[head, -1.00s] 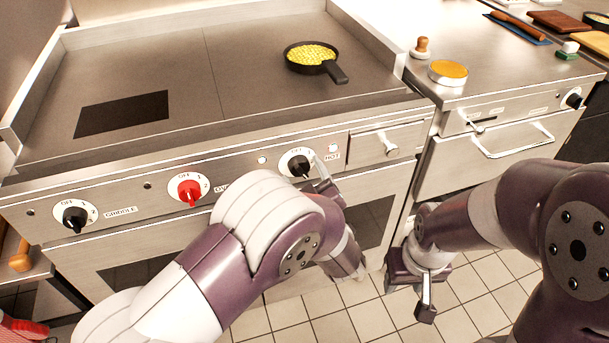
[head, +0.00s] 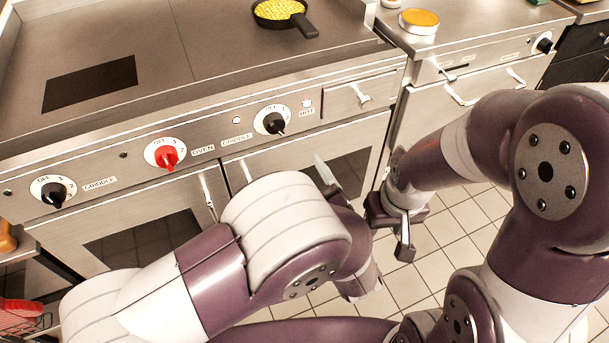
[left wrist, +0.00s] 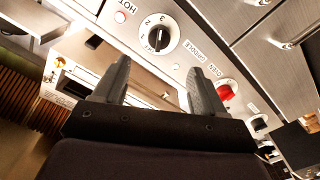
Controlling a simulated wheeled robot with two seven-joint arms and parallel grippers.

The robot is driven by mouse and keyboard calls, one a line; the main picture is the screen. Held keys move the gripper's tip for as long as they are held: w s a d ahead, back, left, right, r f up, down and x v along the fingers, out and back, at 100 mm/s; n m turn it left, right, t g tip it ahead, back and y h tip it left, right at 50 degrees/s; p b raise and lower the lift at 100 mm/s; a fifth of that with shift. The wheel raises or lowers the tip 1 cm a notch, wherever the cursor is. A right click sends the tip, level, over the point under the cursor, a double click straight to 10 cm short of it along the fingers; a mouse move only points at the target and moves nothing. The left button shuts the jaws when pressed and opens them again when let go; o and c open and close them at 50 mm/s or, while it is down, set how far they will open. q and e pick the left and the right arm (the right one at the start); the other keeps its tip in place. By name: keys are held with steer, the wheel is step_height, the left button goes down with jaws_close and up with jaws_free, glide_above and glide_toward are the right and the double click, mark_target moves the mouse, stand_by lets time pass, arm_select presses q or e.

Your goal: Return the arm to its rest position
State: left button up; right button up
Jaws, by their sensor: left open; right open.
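My left arm comes in from the left in the head view. Its gripper (head: 325,172) is mostly hidden behind the forearm, with a pale finger showing below the black griddle knob (head: 274,122), apart from it. In the left wrist view the left gripper (left wrist: 160,75) is open, with nothing between its fingers. The black griddle knob (left wrist: 158,39) and the red oven knob (left wrist: 225,92) show beyond the fingertips. My right gripper (head: 403,222) hangs over the tiled floor at the right, open and empty, apart from the counter.
A black pan (head: 285,15) with yellow food sits on the griddle top (head: 215,75). Another black knob (head: 54,193) is at the panel's left. Oven door handles stick out below the panel. A round orange-topped tin (head: 419,21) stands on the right counter. Floor (head: 455,225) is clear.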

arm_select(q)
steer(key=w+a+f+m+g+h, duration=0.3)
steer(key=w+a+m+g+h, duration=0.3)
steer(key=w+a+g+h, duration=0.1)
steer(key=s+a+f+m+g+y, duration=0.1)
steer(key=s+a+m+g, duration=0.2)
steer(key=s+a+g, duration=0.85)
steer(key=s+a+r+t+p, duration=0.1)
steer(key=s+a+r+p, duration=0.1)
steer(key=r+p, duration=0.9)
steer(key=s+a+r+t+p, duration=0.1)
steer(key=s+a+r+p, duration=0.1)
steer(key=r+p, duration=0.8)
steer(key=shift+s+r+m+t+p, duration=0.15)
steer(key=shift+r+m+t+p, duration=0.2)
steer(key=shift+p, duration=0.2)
